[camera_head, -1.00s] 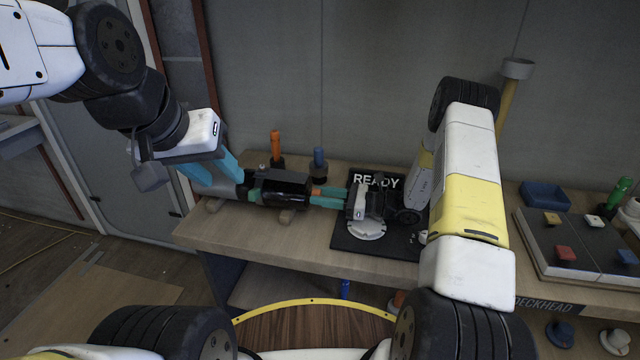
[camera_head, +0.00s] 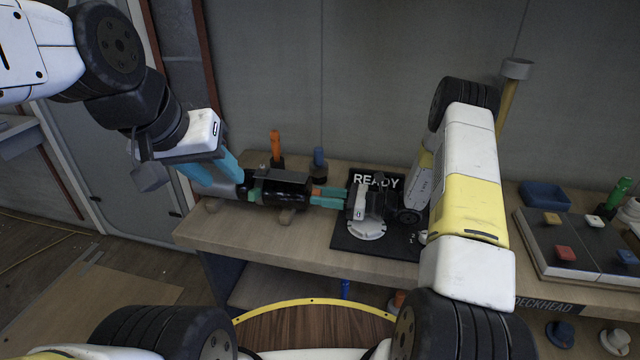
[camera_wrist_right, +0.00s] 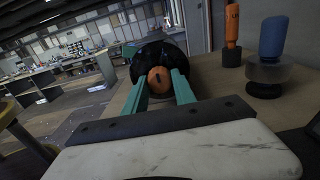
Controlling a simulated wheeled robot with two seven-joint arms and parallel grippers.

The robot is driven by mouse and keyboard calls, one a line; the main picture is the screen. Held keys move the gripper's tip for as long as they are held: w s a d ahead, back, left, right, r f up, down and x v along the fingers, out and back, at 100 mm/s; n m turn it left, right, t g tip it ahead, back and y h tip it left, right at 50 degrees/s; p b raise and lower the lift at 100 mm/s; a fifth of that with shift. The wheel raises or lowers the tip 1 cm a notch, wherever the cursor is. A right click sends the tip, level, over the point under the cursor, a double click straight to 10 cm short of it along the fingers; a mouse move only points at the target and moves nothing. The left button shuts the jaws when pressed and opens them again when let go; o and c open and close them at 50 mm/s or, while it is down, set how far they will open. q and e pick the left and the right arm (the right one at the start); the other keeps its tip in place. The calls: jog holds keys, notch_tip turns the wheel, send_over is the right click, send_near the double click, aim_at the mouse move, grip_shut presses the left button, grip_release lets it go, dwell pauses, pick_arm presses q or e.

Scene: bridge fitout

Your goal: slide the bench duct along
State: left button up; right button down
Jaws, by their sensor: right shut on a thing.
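The bench duct (camera_head: 280,192) lies along the bench as a dark glossy cylinder, with a flat dark piece over it and wooden supports beneath. My right gripper (camera_head: 322,197) reaches it from the right, its teal fingers shut on the orange knob at the duct's end. In the right wrist view the orange knob (camera_wrist_right: 159,80) sits between the teal fingers, in front of the black round end. My left gripper (camera_head: 215,176) comes down at the left end, its teal fingers beside a grey tubular part. Whether those fingers are closed on it is unclear.
An orange-handled tool (camera_head: 275,146) and a blue-handled one (camera_head: 319,157) stand behind the duct. A black mat marked READY (camera_head: 350,238) with a white disc lies to the right. A blue tray (camera_head: 545,195) and a panel of coloured blocks (camera_head: 535,226) are farther right. The front bench strip is clear.

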dwell(0.4)
jog(key=v, duration=0.5)
jog(key=shift+d, duration=0.1)
jog(key=c, duration=1)
grip_release()
jog(key=v, duration=0.8)
